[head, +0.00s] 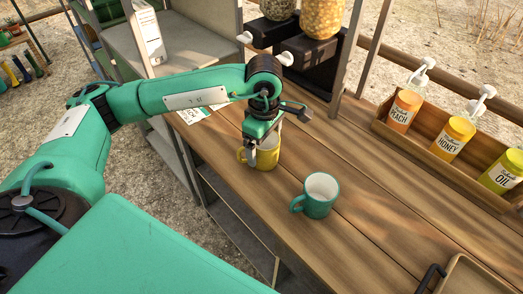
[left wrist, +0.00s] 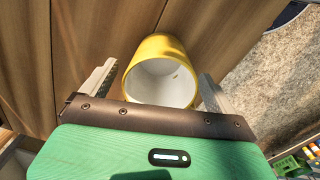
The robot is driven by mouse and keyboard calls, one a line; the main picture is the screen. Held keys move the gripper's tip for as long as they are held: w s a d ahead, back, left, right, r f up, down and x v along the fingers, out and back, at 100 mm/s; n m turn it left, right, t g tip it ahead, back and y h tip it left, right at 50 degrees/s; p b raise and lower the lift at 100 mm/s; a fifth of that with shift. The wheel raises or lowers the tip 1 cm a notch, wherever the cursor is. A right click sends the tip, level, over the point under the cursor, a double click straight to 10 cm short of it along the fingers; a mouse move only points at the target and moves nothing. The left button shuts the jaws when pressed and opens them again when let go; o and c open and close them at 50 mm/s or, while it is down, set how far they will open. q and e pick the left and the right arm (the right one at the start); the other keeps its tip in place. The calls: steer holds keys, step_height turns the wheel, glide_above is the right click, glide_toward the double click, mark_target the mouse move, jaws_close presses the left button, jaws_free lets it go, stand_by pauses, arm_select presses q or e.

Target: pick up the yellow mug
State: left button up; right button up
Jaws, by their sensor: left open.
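The yellow mug (head: 267,157) stands upright on the wooden counter near its left edge, with its handle toward the left in the head view. My left gripper (head: 259,143) is directly above it and partly hides its rim. In the left wrist view the mug (left wrist: 161,74) shows its white inside between the two open fingers of my left gripper (left wrist: 152,88). The fingers stand on either side of the mug with gaps visible, and nothing is gripped. My right gripper is in neither view.
A teal mug (head: 317,196) stands close by to the right and nearer. A wooden box (head: 431,146) holds several pump bottles at the right. Dispensers (head: 322,18) stand at the back. A tray (head: 474,277) lies at the lower right. Papers (head: 196,114) lie left of the yellow mug.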

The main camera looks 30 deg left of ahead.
arm_select(q)
step_height(320, 180, down, 2)
steer(key=c, duration=1.1)
steer(key=shift+r, duration=0.15)
